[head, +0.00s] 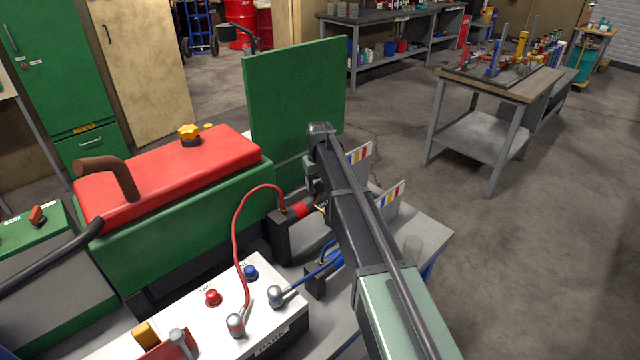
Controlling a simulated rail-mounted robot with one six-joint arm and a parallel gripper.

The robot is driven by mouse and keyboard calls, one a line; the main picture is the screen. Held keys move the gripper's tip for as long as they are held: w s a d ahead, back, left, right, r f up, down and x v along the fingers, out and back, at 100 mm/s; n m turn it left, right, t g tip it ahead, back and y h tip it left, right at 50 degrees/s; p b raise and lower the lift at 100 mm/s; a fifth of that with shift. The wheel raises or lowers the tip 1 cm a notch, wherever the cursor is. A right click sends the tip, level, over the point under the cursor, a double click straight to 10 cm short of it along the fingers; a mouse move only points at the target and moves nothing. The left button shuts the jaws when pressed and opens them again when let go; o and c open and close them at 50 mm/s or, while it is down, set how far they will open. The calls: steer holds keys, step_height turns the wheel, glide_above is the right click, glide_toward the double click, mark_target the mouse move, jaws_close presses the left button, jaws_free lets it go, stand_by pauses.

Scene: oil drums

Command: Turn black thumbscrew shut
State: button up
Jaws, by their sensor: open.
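I cannot make out the black thumbscrew; it may be hidden behind my arm or too small to tell. My arm reaches from the lower right over the bench and bends down at its far end. My gripper (316,190) is open and partly covered by the arm, close to a black block (281,238) with a red plug (299,211). I cannot tell what its fingertips touch. A second black block (317,283) with a blue cable (312,274) sits nearer, left of the arm.
A grey box (285,325) with red and blue knobs stands in front. A red-topped green machine (170,180) with an upright green panel (296,100) stands behind.

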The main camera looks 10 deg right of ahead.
mark_target(320, 185)
step_height(320, 185, up, 11)
steer(key=p, duration=1)
steer(key=shift+p, duration=0.4)
steer(key=shift+f, duration=0.15)
steer(key=s+f+m+b, duration=0.1)
steer(key=s, duration=3.3)
steer(key=shift+a+f+m, duration=0.15)
steer(key=shift+m, duration=0.15)
